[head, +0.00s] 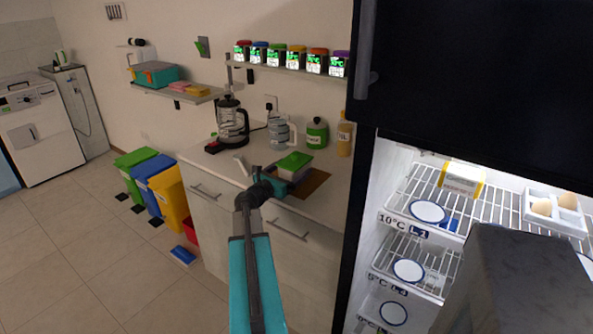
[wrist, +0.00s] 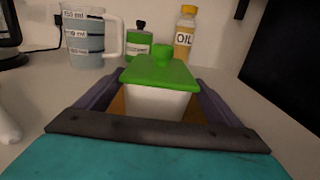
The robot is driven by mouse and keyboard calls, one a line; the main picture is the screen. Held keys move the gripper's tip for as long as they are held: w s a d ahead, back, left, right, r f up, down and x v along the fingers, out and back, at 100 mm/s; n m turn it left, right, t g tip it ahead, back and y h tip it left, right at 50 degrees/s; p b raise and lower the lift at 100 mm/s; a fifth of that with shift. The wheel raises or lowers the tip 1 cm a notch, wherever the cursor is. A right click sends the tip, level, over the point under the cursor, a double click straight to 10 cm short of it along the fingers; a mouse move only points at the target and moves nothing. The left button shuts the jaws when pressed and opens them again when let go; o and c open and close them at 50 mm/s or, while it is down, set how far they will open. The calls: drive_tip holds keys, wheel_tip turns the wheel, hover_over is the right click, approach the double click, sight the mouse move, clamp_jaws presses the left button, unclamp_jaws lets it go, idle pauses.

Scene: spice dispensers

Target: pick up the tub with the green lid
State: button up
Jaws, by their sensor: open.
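The tub with the green lid (wrist: 158,101) has a white body and a square green lid with a round knob. It stands upright on a brown board on the counter; the lid (head: 294,161) shows in the head view, with the body mostly hidden by my gripper. My gripper (head: 284,180) is open at the tub. In the wrist view, the dark purple fingers of my gripper (wrist: 158,95) extend on the left and right of the tub, with the tub between them. The tub's lower part is hidden behind the gripper's dark front edge. I cannot tell whether either finger touches it.
Behind the tub stand a measuring jug (wrist: 84,40), a green bottle (wrist: 138,43) and an oil bottle (wrist: 185,34). A coffee press (head: 231,122) stands to the left. Spice dispensers (head: 275,57) line a shelf above. The open fridge (head: 372,190) is at the right.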

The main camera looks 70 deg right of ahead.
drive_tip(key=shift+x, duration=1.2)
drive_tip(key=c, duration=1.5)
drive_tip(key=shift+o, duration=0.2)
drive_tip(key=shift+r, duration=0.2)
